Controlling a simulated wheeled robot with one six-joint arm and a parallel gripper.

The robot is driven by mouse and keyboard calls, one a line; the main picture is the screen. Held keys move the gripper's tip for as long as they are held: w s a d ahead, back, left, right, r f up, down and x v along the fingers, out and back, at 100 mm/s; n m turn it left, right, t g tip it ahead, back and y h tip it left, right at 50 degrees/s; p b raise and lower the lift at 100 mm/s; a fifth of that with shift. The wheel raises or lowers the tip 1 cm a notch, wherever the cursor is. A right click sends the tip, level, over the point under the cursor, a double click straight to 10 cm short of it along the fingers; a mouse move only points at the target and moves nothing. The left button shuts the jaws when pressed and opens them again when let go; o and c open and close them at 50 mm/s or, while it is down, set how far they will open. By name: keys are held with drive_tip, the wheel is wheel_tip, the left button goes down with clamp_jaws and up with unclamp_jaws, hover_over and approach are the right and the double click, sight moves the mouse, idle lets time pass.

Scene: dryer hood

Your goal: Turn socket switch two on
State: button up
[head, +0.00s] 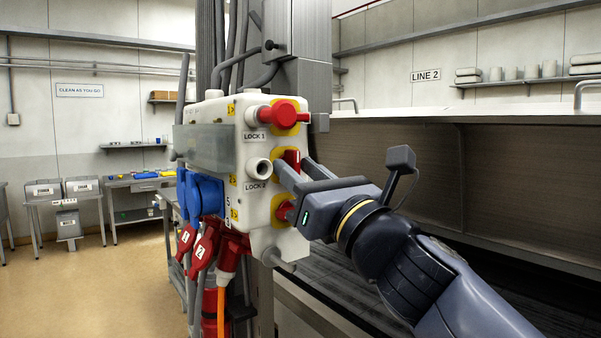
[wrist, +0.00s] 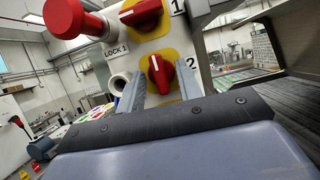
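The white socket box (head: 225,115) carries red rotary switches on yellow plates. Socket switch two (wrist: 160,74), next to the label 2, has its red handle roughly upright in the wrist view, with a white mark on it. In the head view switch two (head: 291,158) is partly hidden by my gripper. My gripper (head: 295,166) is open, its fingers (wrist: 160,82) spread to the left and right of the handle in the wrist view. I cannot tell whether either finger touches it. Switch one (wrist: 141,12) is above, its handle slanted.
A red knob (head: 283,114) sticks out by LOCK 1, and an empty white collar (head: 259,169) by LOCK 2. Another red switch (head: 284,211) sits below my fingers. Blue sockets (head: 207,194) and red plugs (head: 205,248) hang at the left.

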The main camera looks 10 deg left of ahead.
drive_tip(key=b+v, duration=0.1)
drive_tip(key=v, duration=0.9)
drive_tip(key=shift+s+d+b, duration=0.2)
drive_tip(key=shift+b, duration=0.15)
drive_tip(key=shift+f, duration=0.1)
drive_tip(key=p+x, duration=0.1)
drive_tip(key=x, duration=0.9)
drive_tip(key=shift+w+a+p, duration=0.25)
drive_tip(key=shift+a+p, duration=0.05)
drive_tip(key=shift+p, duration=0.1)
